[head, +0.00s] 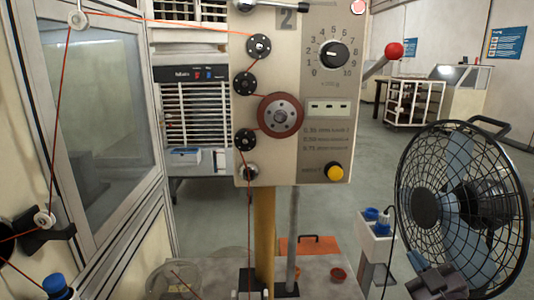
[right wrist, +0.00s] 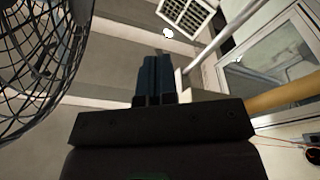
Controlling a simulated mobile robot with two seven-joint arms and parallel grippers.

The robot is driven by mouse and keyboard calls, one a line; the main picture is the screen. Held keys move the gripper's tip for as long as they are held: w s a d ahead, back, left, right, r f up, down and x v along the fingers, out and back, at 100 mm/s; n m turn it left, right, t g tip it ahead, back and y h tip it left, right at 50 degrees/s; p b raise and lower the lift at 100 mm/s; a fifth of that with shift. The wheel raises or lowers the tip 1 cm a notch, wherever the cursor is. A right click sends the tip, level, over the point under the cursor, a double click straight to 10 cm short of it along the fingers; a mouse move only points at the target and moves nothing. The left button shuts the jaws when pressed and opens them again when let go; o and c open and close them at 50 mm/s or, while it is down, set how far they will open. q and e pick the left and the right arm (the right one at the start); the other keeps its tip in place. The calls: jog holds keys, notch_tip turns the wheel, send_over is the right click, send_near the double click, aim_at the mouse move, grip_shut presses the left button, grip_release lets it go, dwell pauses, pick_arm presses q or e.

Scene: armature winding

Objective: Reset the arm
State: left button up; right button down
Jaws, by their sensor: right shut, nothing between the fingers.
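My right gripper (head: 416,262) is low at the right of the head view, in front of the fan. In the right wrist view its dark fingers (right wrist: 155,80) are together with nothing between them. My left gripper is not in view. The winding machine's panel (head: 318,110) stands upright at the centre, with a numbered dial (head: 334,55), a yellow button (head: 334,172) and a lever with a red ball knob (head: 393,50) sticking out to its right. A red wire (head: 249,220) runs over its rollers and down. My right gripper is apart from the panel and lever.
A black-caged fan (head: 470,200) stands close at the right; its cage also fills the left of the right wrist view (right wrist: 35,60). A yellow post (head: 264,235) holds the panel. A worktable with an orange piece (head: 310,246) and small cups (head: 338,274) lies below.

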jog(key=s+a+f+m+g+h, duration=0.1)
jog(key=s+f+m+g, duration=0.3)
jog(key=f, duration=0.6)
jog(key=s+a+f+m+g+h, duration=0.1)
jog(key=s+f, duration=0.5)
jog(key=f, duration=0.4)
jog(key=s+a+f+m+g, duration=0.1)
jog(key=s+f+m+g, duration=0.1)
jog(key=s+f, duration=0.7)
jog(key=s+g, duration=0.1)
jog(key=s, duration=0.2)
jog(key=shift+s+a+h, duration=0.2)
jog(key=shift+h, duration=0.1)
